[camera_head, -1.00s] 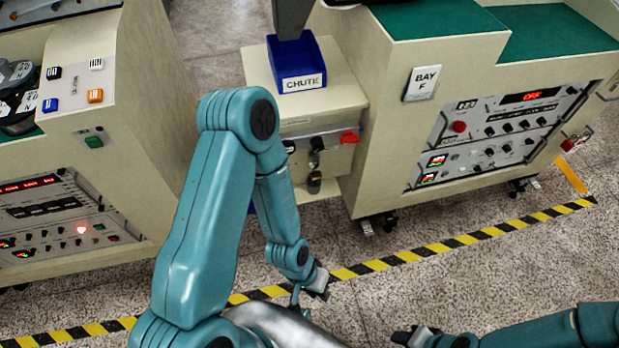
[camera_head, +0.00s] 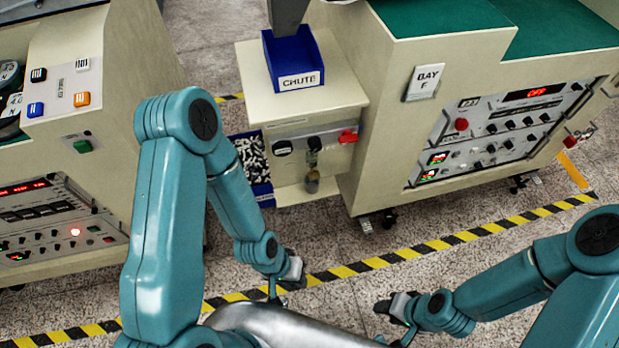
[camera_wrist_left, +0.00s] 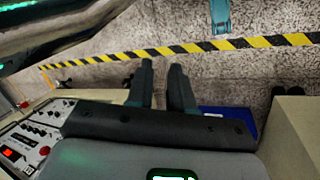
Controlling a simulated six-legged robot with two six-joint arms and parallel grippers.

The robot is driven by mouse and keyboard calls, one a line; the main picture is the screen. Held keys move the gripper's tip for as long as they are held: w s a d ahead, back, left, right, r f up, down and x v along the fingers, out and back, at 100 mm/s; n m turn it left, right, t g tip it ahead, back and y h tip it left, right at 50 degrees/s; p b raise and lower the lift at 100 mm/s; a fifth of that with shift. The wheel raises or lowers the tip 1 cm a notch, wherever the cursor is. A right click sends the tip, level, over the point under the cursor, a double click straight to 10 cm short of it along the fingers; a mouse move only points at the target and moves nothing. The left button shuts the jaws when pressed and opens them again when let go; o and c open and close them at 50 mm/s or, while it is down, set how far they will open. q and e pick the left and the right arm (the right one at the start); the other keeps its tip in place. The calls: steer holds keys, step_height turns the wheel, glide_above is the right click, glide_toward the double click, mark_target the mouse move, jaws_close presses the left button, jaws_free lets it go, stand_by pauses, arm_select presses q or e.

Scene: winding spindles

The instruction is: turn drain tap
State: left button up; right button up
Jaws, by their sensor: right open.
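The small cream cabinet (camera_head: 325,100) has a front panel with a tap-like fitting (camera_head: 313,144), a red handle (camera_head: 348,137) and a black knob (camera_head: 283,148). I cannot tell for sure which is the drain tap. A small amber jar (camera_head: 312,183) is below the fitting. My left gripper (camera_head: 292,272) is in front of and below the cabinet, apart from it. In the left wrist view its two dark fingers (camera_wrist_left: 162,75) stand apart with nothing between them. My right gripper (camera_head: 388,306) is open and empty, above the floor at the lower right.
A blue CHUTE bin (camera_head: 293,72) sits on the cabinet. A blue bin of small pale pieces (camera_head: 255,165) stands at its left. The BAY F console (camera_head: 400,140) is at right, another console (camera_head: 100,170) at left. Yellow-black floor tape (camera_head: 390,260) crosses open floor.

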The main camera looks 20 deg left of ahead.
arm_select(q)
steer(key=s+d+f+m+g+y+b, duration=0.15)
steer(key=s+f+m+g+b, duration=0.6)
steer(key=m, duration=0.85)
steer(key=w+a+f+m+t+y+b, duration=0.2)
steer(key=a+f+m+y+b, duration=0.4)
steer(key=m, duration=0.3)
steer(key=m+t+y+b, duration=0.7)
steer(key=m+t+b, duration=0.3)
steer(key=m+t, duration=1.2)
glide_toward(314, 174)
steer(key=w+a+r+m+g+b, duration=0.1)
steer(key=w+a+m+g+b, duration=0.1)
steer(key=w+a, duration=0.2)
steer(key=shift+w+b, duration=0.4)
steer(key=shift+w, duration=0.85)
steer(key=shift+h, duration=0.25)
jaws_close()
